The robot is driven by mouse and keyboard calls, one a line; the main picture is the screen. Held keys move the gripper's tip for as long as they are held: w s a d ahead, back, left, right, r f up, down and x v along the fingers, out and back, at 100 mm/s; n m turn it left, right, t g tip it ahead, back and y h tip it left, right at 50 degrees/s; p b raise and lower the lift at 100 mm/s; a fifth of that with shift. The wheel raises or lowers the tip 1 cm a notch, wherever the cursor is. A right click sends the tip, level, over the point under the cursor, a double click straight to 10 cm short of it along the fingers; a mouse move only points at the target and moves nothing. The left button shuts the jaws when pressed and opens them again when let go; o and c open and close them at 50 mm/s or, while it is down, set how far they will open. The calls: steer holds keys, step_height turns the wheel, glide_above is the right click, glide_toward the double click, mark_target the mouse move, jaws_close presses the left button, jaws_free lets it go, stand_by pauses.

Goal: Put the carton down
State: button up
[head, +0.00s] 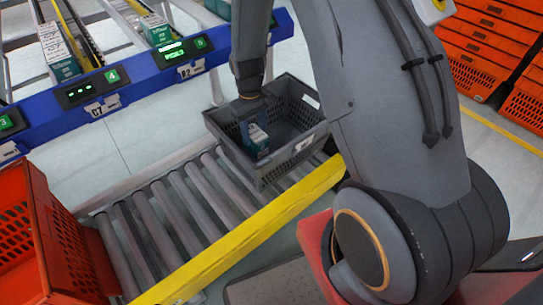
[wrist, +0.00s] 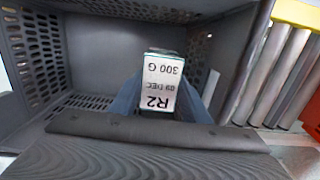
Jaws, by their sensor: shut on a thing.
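The carton is a small white and teal box (head: 257,141) with a printed label. In the wrist view the carton (wrist: 160,85) shows its white face with "R2", "300 G" and a date. My gripper (head: 254,122) is shut on the carton, with a blue-grey finger on each side of it in the wrist view (wrist: 158,103). The gripper points down into a grey crate (head: 293,175), and the carton is inside the crate's walls near its front left side. Whether the carton touches the crate floor I cannot tell. The rest of the crate's visible floor looks empty.
The crate stands on a roller conveyor (head: 165,215) with a yellow rail (head: 245,235) along its front. An orange tote (head: 65,245) is at the left end. A blue shelf beam (head: 130,85) with lit displays runs behind. Orange totes (head: 490,40) are stacked at right.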

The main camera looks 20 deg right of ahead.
step_height(320, 180, down, 10)
steer(key=shift+b, duration=0.55)
steer(key=shift+f, duration=0.2)
steer(key=shift+f, duration=0.1)
steer(key=o, duration=1.2)
